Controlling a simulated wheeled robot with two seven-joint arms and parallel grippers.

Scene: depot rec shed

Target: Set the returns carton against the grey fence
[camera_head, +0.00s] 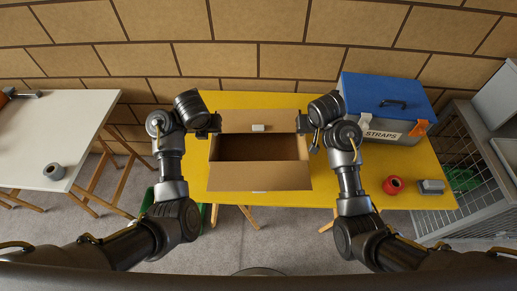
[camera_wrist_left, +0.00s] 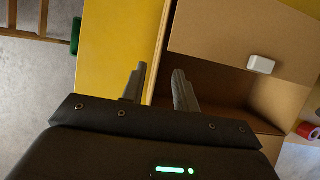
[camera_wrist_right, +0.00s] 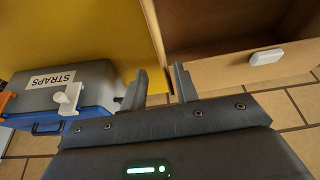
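The returns carton (camera_head: 262,177) is an open brown box on the yellow table (camera_head: 420,165), with small white pieces at its far and near edges. My left gripper (camera_head: 213,127) is at its left side. In the left wrist view its fingers (camera_wrist_left: 159,80) are apart, one on each side of the carton's wall. My right gripper (camera_head: 304,125) is at the right side. In the right wrist view its fingers (camera_wrist_right: 162,80) are apart, with the wall edge between them. I cannot tell if the fingers touch the wall. I cannot make out a grey fence for certain.
A blue-lidded grey box marked STRAPS (camera_head: 385,108) stands right of the carton, close to my right gripper. A red roll (camera_head: 393,185) and small grey block (camera_head: 432,187) lie near the front right. A grey mesh cage (camera_head: 470,150) adjoins the right. A white table (camera_head: 60,125) stands left.

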